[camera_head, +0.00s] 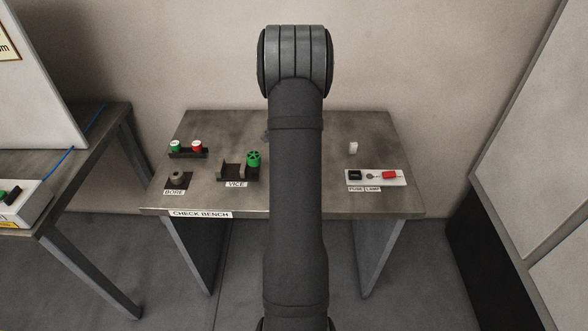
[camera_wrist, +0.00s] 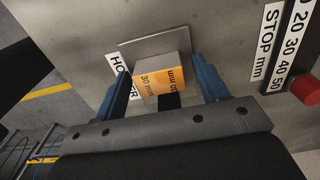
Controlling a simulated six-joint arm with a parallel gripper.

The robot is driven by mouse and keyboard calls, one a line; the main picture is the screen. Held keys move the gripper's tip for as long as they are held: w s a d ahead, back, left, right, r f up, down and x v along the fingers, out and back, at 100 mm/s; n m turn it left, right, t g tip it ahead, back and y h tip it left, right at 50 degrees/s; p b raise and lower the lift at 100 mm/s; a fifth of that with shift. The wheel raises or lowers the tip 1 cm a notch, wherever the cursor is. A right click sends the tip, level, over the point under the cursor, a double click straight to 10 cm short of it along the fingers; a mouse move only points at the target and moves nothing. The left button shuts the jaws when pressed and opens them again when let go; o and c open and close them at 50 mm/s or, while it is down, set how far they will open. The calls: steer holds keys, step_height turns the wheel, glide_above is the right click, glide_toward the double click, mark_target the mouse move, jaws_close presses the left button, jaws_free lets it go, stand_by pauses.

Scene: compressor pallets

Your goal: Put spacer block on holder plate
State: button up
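The spacer block (camera_wrist: 161,84), grey with an orange face marked 30 mm, is in the middle of the wrist view. The grey holder plate (camera_wrist: 152,44) shows just beyond the block, beside a partly covered HOLDER label (camera_wrist: 122,75). The block overlaps the plate in this view; whether it rests on the plate or is held above it, I cannot tell. In the head view my arm hides the gripper, block and plate.
In the wrist view, a STOP mm scale (camera_wrist: 290,45) and a red knob (camera_wrist: 304,88) lie to the right. In the head view, the check bench (camera_head: 215,125) holds a vice (camera_head: 230,172), a bore piece (camera_head: 178,179) and a fuse and lamp tray (camera_head: 374,183).

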step_height(320, 180, up, 12)
steer(key=shift+r, duration=0.15)
stand_by(0.5)
step_height(320, 180, down, 12)
steer(key=shift+r, duration=1.85)
steer(key=shift+f, duration=0.1)
